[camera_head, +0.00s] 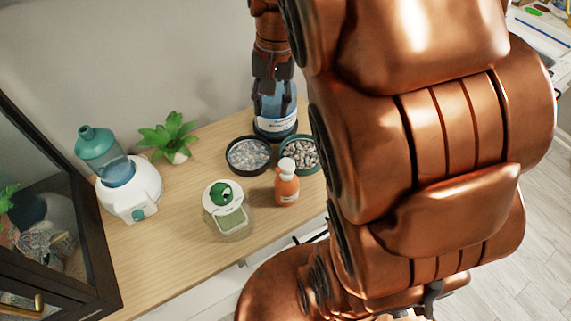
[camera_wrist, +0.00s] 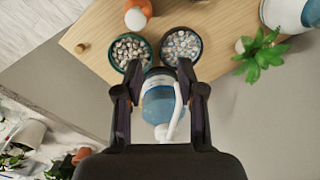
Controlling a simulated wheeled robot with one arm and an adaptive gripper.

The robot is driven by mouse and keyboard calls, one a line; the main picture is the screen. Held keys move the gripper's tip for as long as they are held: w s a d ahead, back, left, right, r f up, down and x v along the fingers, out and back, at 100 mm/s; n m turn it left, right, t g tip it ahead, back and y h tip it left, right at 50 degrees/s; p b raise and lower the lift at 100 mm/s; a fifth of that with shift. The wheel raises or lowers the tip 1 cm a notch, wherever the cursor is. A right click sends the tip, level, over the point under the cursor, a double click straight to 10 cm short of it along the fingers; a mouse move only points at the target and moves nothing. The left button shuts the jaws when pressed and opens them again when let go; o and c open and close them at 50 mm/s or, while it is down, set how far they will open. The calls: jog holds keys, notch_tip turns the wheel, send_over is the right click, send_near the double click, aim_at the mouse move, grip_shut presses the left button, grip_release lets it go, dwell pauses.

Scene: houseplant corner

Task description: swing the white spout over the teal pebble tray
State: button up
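The white spout (camera_wrist: 178,108) sits on top of a blue bottle (camera_wrist: 157,100) in the wrist view, its outer end pointing toward the dark-rimmed pebble tray (camera_wrist: 182,46). The teal pebble tray (camera_wrist: 129,51) lies beside that tray, left of where the spout points. In the head view the teal tray (camera_head: 303,153) is partly hidden by my arm, and the blue bottle (camera_head: 275,122) stands behind both trays. My gripper (camera_wrist: 158,70) is open, its fingers on either side of the bottle and spout. In the head view my gripper (camera_head: 273,85) covers the bottle's top and hides the spout.
A green plant (camera_head: 170,138) and a white-and-teal dispenser (camera_head: 130,188) stand farther left. A dark glass case (camera_head: 45,235) borders the wooden tabletop (camera_head: 165,262).

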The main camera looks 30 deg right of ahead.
jog(key=s+a+f+n, duration=0.2)
jog(key=s, duration=0.4)
jog(key=s+a+f+n+g, duration=0.1)
jog(key=s+a+f+n, duration=0.1)
jog(key=s, duration=0.4)
jog(key=shift+s+a, duration=0.15)
jog(key=shift+s, duration=0.05)
